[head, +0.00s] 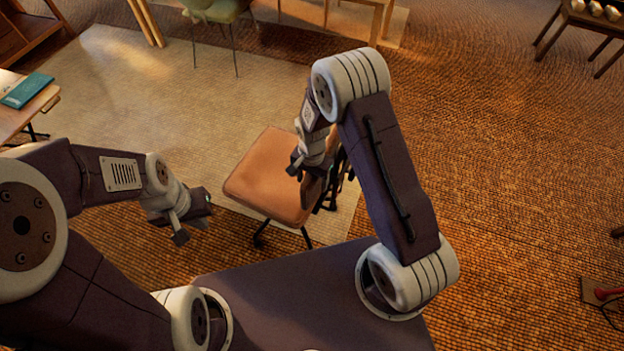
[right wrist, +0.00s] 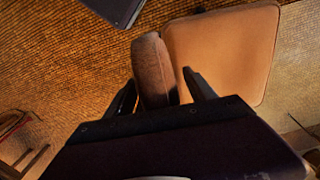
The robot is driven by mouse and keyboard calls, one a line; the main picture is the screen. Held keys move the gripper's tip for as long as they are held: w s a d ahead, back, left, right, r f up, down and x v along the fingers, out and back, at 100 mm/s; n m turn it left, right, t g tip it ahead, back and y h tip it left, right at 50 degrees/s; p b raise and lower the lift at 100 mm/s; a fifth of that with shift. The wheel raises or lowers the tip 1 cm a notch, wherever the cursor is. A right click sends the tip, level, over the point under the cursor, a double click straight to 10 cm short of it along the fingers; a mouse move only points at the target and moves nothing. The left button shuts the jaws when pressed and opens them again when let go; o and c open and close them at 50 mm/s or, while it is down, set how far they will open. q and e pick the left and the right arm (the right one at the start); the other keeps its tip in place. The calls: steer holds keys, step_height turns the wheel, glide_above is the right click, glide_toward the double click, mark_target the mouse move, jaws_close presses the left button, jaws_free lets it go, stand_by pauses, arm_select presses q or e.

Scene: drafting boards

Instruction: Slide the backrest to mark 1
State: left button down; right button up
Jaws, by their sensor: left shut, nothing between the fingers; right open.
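An office chair with a tan seat (head: 266,176) stands in front of me. Its brown backrest (right wrist: 153,70) is seen edge-on in the right wrist view, beside the seat (right wrist: 222,50). My right gripper (right wrist: 160,84) is open, with one finger on each side of the backrest; I cannot tell whether either finger touches it. In the head view my right gripper (head: 312,172) covers most of the backrest. No mark 1 can be made out. My left gripper (head: 182,222) is shut and empty, left of the chair and apart from it.
A desk with a teal book (head: 27,90) stands at the left. A green chair (head: 218,14) is at the back. A pale rug (head: 150,85) lies under part of the chair. The brown floor (head: 500,150) at the right is mostly clear.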

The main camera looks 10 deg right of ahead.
step_height(320, 180, up, 9)
steer(key=shift+p, duration=0.55)
steer(key=shift+m+t, duration=0.3)
steer(key=shift+t, duration=0.2)
steer(key=r, duration=0.1)
steer(key=w+d+r, duration=0.1)
steer(key=r, duration=0.1)
steer(key=r+p, duration=0.1)
steer(key=r, duration=0.1)
steer(key=shift+w+d, duration=0.25)
steer(key=shift+d, duration=0.05)
steer(key=s+d+r+n, duration=0.2)
steer(key=s+n, duration=0.2)
steer(key=s, duration=0.3)
steer(key=s+d+r+n+p, duration=0.1)
steer(key=s+d+r+n, duration=0.1)
steer(key=s+n, duration=0.2)
steer(key=s, duration=0.3)
steer(key=shift+d+r, duration=0.2)
steer(key=shift+d, duration=0.05)
